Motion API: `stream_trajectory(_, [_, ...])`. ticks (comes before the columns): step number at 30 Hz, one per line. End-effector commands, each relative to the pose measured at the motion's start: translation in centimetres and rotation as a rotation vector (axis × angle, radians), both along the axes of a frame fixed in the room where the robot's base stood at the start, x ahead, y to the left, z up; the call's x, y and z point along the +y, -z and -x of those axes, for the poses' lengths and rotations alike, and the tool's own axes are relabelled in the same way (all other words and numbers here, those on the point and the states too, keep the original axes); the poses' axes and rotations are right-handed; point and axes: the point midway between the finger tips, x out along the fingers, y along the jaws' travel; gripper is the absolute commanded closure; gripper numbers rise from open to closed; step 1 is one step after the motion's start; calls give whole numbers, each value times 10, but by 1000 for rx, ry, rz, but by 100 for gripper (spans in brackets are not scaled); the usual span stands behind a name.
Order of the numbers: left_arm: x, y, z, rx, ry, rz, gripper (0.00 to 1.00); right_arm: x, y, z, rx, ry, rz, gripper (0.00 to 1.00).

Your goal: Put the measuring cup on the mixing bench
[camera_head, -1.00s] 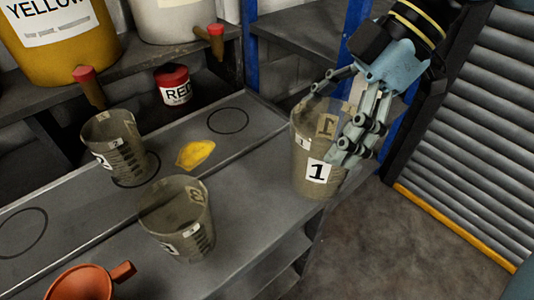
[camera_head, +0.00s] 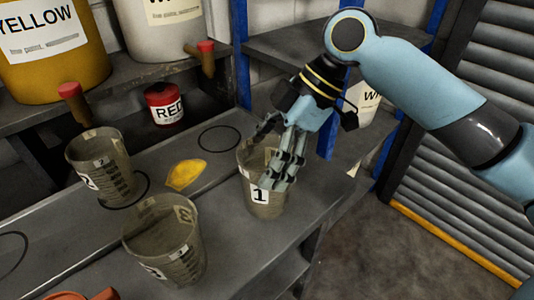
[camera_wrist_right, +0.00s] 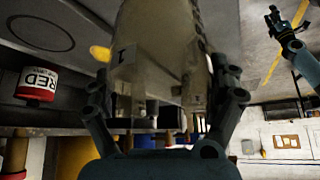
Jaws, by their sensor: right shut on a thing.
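The measuring cup marked 1 (camera_head: 262,199) is a clear, greyish cup, upright over the right part of the grey mixing bench (camera_head: 235,240). My right gripper (camera_head: 280,160) is shut on its rim and wall from above. I cannot tell whether its base touches the bench. The cup (camera_wrist_right: 160,45) fills the middle of the right wrist view, between the fingers of the right gripper (camera_wrist_right: 165,105). My left gripper (camera_wrist_right: 285,22) shows small at the top right of that view; its jaw state is unclear.
Cup 2 (camera_head: 105,175) and cup 3 (camera_head: 165,245) stand to the left on the bench. A yellow patch (camera_head: 185,175) and an empty black ring (camera_head: 219,139) lie behind. A red can (camera_head: 165,105) stands at the back. Blue posts (camera_head: 328,135) rise at the right.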

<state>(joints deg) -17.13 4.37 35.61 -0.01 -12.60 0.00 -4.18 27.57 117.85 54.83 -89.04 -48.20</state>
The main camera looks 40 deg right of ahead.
Motion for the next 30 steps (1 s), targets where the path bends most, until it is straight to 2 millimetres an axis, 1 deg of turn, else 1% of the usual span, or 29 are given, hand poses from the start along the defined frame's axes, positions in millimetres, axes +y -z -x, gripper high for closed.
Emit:
stream_trajectory(2, [0, -1, 1, 1, 0, 0, 60, 0, 5, 0, 0, 0, 1, 46])
stream_trajectory(11, [2, 1, 1, 2, 1, -2, 60, 0, 7, 0, -1, 0, 1, 46])
stream_trajectory(12, [2, 1, 1, 2, 1, -2, 60, 0, 8, 0, -1, 0, 1, 8])
stream_trajectory(14, [2, 1, 1, 3, 0, -3, 60, 0, 7, 0, -1, 0, 1, 0])
stream_trajectory(21, [3, 0, 2, 3, 1, -4, 60, 0, 7, 0, -1, 0, 1, 0])
stream_trajectory(25, [3, 0, 2, 3, 1, -4, 60, -3, 2, 1, -2, -1, 3, 0])
stream_trajectory(29, [3, 0, 2, 4, 1, -4, 60, -12, -12, 4, -4, -2, 8, 0])
stream_trajectory(30, [4, 1, 2, 4, 1, -4, 60, -16, -18, 6, -4, -3, 10, 0])
